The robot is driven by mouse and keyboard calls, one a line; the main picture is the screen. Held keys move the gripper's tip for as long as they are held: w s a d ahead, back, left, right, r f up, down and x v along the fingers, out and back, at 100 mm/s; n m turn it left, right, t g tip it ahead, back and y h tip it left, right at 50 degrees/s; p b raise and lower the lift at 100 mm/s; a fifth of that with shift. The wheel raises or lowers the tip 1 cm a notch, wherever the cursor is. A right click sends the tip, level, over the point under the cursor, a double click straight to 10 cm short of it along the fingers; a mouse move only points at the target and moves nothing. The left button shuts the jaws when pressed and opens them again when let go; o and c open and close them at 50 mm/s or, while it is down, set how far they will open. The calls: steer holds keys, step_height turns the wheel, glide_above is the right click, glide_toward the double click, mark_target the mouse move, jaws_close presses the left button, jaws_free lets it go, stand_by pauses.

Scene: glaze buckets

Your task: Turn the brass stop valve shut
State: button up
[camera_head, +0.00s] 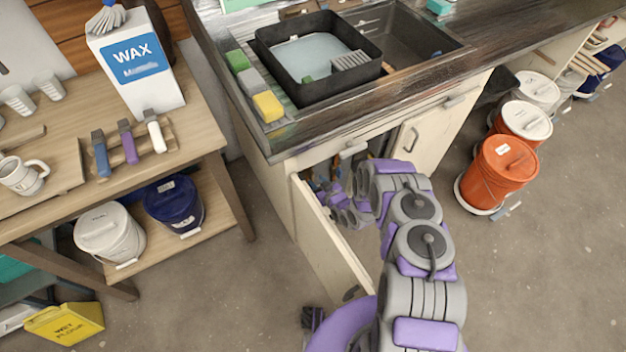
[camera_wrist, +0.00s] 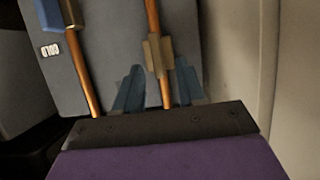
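In the wrist view a brass valve body (camera_wrist: 158,54) sits on an upright copper pipe. My gripper (camera_wrist: 159,68) has its two dark blue fingers apart, one on each side of this pipe near the brass body. I cannot tell whether either finger touches it. A second copper pipe (camera_wrist: 86,80) stands to the left, with a blue fitting or handle (camera_wrist: 64,14) at its top and a small white label beside it. In the head view my arm reaches into the open sink cabinet (camera_head: 330,235); the valve is not clear there.
The cabinet door (camera_head: 325,240) stands open beside my arm. The counter with a black basin (camera_head: 318,55) is above the opening. A wooden table (camera_head: 195,115) is at left. Orange buckets (camera_head: 497,172) stand at right. The floor at lower right is mostly clear.

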mark_target(313, 177)
steer(key=x, duration=0.4)
steer(key=shift+d+b, duration=0.15)
steer(key=shift+b, duration=0.25)
steer(key=shift+c, duration=0.3)
jaws_close()
steer(key=shift+r, duration=0.1)
